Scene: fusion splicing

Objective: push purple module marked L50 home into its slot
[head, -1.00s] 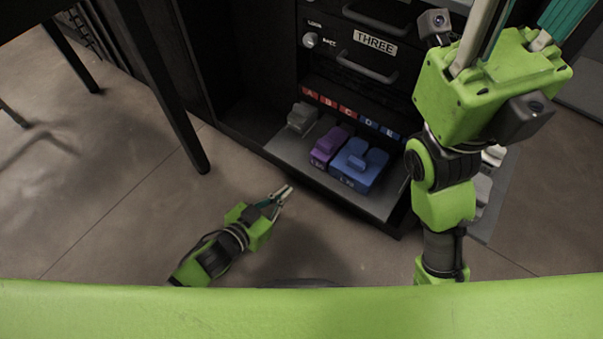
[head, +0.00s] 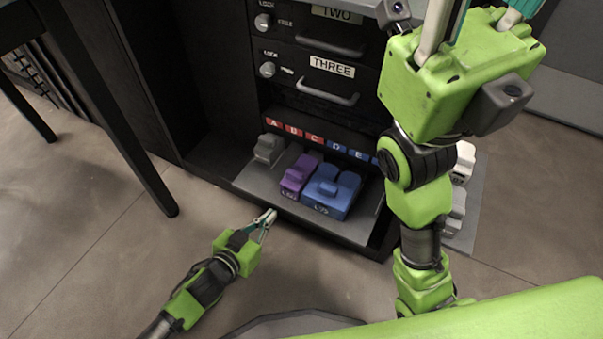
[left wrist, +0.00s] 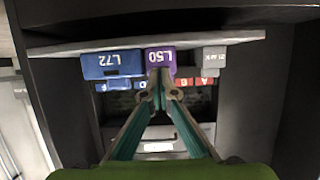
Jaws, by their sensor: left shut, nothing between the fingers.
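The purple module (head: 297,178) sits on the grey shelf (head: 262,187) between a grey module and a wide blue one. In the left wrist view, which is upside down, the purple module (left wrist: 159,61) shows its L50 label. My left gripper (head: 266,216) is shut and empty, low in front of the shelf, its tips pointing toward the modules. In the left wrist view its tips (left wrist: 159,76) overlap the purple module's front; contact cannot be told. My right gripper (head: 478,20) is raised at the upper right, its fingers cut off by the frame edge.
The blue module (head: 331,190), marked L72, stands right beside the purple one. The grey module (head: 269,148) is to its left. Lettered red and blue tags (head: 314,139) line the slots behind. Drawers marked TWO and THREE (head: 332,66) are above. A dark table leg (head: 115,125) stands at left.

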